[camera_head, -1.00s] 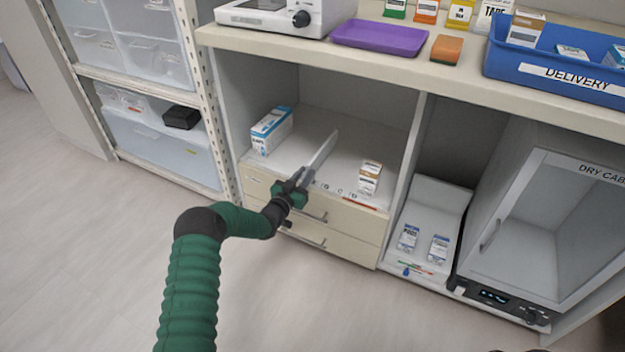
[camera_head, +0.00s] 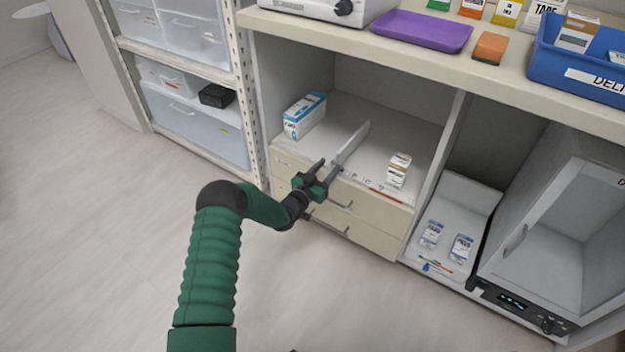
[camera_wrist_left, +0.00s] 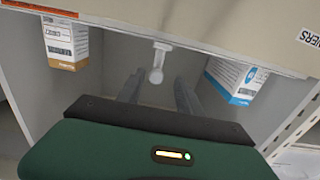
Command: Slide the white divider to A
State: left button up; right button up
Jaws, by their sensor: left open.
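The white divider (camera_head: 352,143) stands upright on the shelf of the open cabinet bay, running front to back. Its small front knob shows in the left wrist view (camera_wrist_left: 156,76). My left gripper (camera_head: 329,172) is open at the shelf's front edge, at the divider's front end. In the left wrist view its two fingers (camera_wrist_left: 158,92) lie on either side of the knob; I cannot tell whether they touch it. Small letters mark the shelf's front strip (camera_head: 367,183); they are too small to read surely, and the gripper hides part of the strip. My right gripper is not in view.
A blue-and-white box (camera_head: 304,116) stands left of the divider, an orange-and-white box (camera_head: 399,170) right of it. Drawers (camera_head: 345,212) lie below the shelf. The counter (camera_head: 425,62) overhangs the bay. A dry cabinet (camera_head: 550,215) stands at right.

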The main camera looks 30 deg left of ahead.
pick_arm(q)
jog(key=s+p, duration=0.5)
jog(key=s, duration=0.8)
jog(key=shift+s+a, duration=0.2)
jog(key=shift+a, duration=0.15)
jog(key=d+r+m+g, duration=0.1)
jog(key=d+r+g, duration=0.4)
jog(key=d+g, duration=0.25)
jog(key=s+d+r+g, duration=0.2)
jog(key=s+d+g, duration=0.15)
jog(key=s, duration=0.45)
jog(key=s+d+r+n+g, duration=0.1)
jog(key=s+d+r+g, duration=0.2)
jog(key=s, duration=0.6)
jog(key=s+d+r+g, duration=0.1)
jog(key=s+d+r, duration=0.1)
jog(key=s+d, duration=0.45)
jog(key=w+p+v, duration=0.2)
jog(key=p+v, duration=1)
jog(key=w+r+p+v, duration=0.1)
jog(key=w+p+v, duration=0.2)
jog(key=p+v, duration=0.8)
jog(key=w+r+p+v, duration=0.1)
jog(key=w+p+v, duration=0.2)
jog(key=p+v, duration=0.9)
jog(key=shift+r+y+p, duration=0.3)
jog(key=shift+r+p, duration=0.1)
jog(key=shift+p, duration=0.6)
